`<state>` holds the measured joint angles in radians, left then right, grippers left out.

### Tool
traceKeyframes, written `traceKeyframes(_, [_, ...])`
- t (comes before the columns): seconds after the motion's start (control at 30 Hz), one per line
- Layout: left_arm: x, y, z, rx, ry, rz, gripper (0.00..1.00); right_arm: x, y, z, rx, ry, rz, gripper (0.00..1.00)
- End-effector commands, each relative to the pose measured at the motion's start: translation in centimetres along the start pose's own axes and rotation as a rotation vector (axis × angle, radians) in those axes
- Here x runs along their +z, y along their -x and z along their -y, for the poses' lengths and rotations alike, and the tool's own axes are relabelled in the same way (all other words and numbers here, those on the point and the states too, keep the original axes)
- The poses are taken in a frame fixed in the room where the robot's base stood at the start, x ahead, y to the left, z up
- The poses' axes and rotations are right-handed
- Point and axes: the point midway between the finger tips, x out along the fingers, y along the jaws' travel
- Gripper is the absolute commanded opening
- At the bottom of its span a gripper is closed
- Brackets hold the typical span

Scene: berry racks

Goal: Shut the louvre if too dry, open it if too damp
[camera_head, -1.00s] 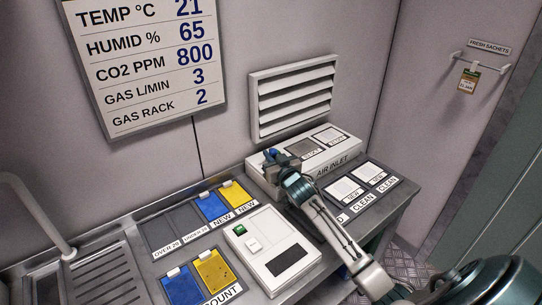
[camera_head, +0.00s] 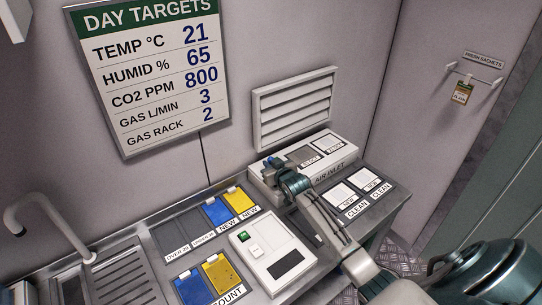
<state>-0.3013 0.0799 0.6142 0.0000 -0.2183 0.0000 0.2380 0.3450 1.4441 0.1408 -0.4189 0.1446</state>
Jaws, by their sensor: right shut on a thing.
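The louvre (camera_head: 294,108) is a white slatted panel on the back wall, with dark gaps showing between its slats. Below it stands the white box marked AIR INLET (camera_head: 343,163), with two labelled pads on top. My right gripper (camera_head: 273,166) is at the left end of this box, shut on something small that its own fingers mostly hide. The DAY TARGETS board (camera_head: 150,70) reads HUMID 65 %, TEMP 21, CO2 800. No measured humidity is readable here. My left gripper is not in view.
A white device (camera_head: 272,250) with a green light and a dark display stands in front of my right gripper. Blue and yellow sachets (camera_head: 239,200) lie in trays to its left. CLEAN pads (camera_head: 371,183) lie to the right. A tap (camera_head: 40,205) stands at the far left.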

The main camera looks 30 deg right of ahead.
Motion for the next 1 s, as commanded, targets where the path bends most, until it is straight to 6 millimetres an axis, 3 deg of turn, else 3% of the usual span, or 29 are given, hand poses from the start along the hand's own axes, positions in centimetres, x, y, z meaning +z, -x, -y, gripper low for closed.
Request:
traceKeyframes(0.1, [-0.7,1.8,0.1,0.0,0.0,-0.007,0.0,-0.5,-0.2,0.1,0.0,0.01,0.057,0.0])
traceKeyframes(0.4, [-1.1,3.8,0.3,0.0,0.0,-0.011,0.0,0.1,-0.8,0.2,0.0,0.036,0.185,0.0])
traceKeyframes(1.0, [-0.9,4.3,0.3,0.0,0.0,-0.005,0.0,0.6,-1.1,0.2,0.001,0.048,0.237,0.0])
